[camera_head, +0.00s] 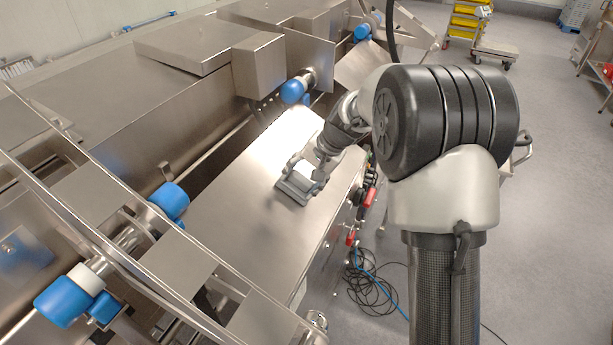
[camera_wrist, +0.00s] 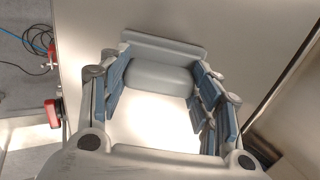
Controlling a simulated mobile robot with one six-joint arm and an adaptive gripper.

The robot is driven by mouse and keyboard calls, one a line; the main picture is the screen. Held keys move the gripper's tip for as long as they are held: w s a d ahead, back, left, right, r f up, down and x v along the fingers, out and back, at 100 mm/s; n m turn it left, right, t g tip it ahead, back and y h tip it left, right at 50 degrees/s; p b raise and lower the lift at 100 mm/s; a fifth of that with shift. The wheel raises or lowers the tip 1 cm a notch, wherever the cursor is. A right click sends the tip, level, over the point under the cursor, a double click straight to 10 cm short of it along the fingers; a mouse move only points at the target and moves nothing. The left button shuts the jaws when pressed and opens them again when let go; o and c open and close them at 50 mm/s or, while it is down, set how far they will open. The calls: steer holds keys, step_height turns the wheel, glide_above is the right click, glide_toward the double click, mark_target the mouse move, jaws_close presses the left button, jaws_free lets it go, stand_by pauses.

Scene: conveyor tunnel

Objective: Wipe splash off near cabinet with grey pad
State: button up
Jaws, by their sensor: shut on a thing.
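The grey pad (camera_head: 293,191) rests on or just above the steel top of the near cabinet (camera_head: 235,215), close to its right edge. My gripper (camera_head: 308,172) is shut on the pad's light block from above. In the wrist view, the pad (camera_wrist: 165,46) shows as a flat grey plate with a rounded block, and my gripper (camera_wrist: 160,72) has its blue-lined fingers on either side of that block. I see no clear splash on the cabinet top; bright glare covers part of it, and the pad and my arm hide some of it.
Blue-capped rollers (camera_head: 170,199) and a steel rail frame stand left of the cabinet top. A raised steel box (camera_head: 259,66) is beyond it. Red handles (camera_head: 370,196) line its right side. Black cables (camera_head: 372,285) lie on the floor. The cabinet top in front of the pad is clear.

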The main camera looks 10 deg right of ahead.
steer(key=shift+s+a+b, duration=0.4)
steer(key=shift+s+a, duration=0.4)
steer(key=shift+s, duration=0.4)
steer(key=shift+s+a+b, duration=0.45)
steer(key=shift+s+a, duration=0.3)
steer(key=shift+s, duration=0.4)
steer(key=shift+s+a+b, duration=0.4)
steer(key=shift+s+a, duration=0.4)
steer(key=shift+s, duration=0.4)
steer(key=p+v, duration=0.3)
steer(key=v, duration=0.3)
steer(key=shift+d+r, duration=0.1)
steer(key=shift+p+v, duration=1)
steer(key=shift+v, duration=0.45)
